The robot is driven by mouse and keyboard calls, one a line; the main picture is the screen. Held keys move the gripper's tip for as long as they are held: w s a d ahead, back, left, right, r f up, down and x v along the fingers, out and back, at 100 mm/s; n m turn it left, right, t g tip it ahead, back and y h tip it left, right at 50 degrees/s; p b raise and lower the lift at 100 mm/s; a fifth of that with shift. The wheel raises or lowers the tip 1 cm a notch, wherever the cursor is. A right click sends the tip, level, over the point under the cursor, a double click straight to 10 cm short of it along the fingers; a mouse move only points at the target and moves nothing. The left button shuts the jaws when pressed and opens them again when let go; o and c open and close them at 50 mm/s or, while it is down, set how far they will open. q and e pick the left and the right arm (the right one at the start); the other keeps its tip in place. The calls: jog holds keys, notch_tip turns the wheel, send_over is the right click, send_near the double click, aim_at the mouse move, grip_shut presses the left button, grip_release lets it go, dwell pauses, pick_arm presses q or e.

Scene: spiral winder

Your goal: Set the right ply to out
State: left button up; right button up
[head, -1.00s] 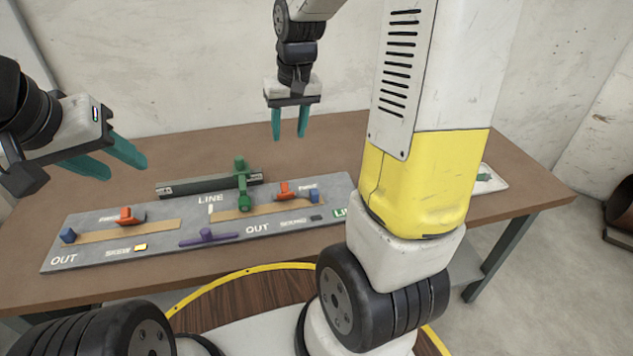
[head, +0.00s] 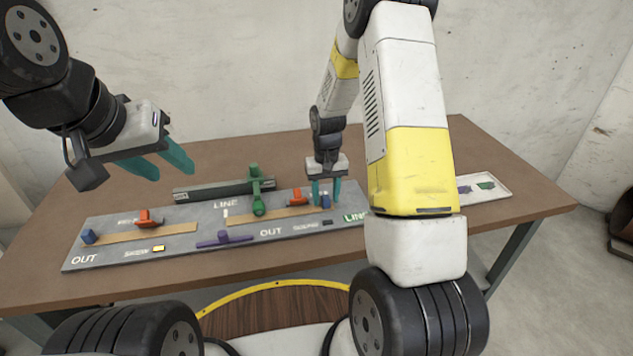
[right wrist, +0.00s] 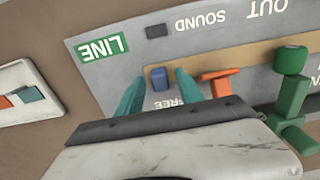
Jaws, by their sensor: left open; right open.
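A grey panel (head: 180,249) on the table carries two tan tracks. The right track (head: 270,212) has a blue block (head: 326,202) at its right end, by the green LINE label (head: 353,217); an OUT label (head: 271,232) is printed below its left part. My right gripper (head: 326,198) is open and points down, its teal fingers on either side of the blue block. In the right wrist view, the blue block (right wrist: 160,78) shows between the fingertips; I cannot tell whether they touch it. My left gripper (head: 174,174) is open and empty above the panel's left part.
An orange piece (head: 297,197) sits left of the right gripper. A green lever (head: 257,190) stands by the right track's left end. A purple piece (head: 222,239), another orange piece (head: 149,219) and blue block (head: 88,236) lie leftward. A white tray (head: 503,192) is at right.

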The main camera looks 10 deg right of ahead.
jog(key=shift+f, duration=0.55)
jog(key=shift+c, duration=0.4)
grip_shut()
dwell(0.6)
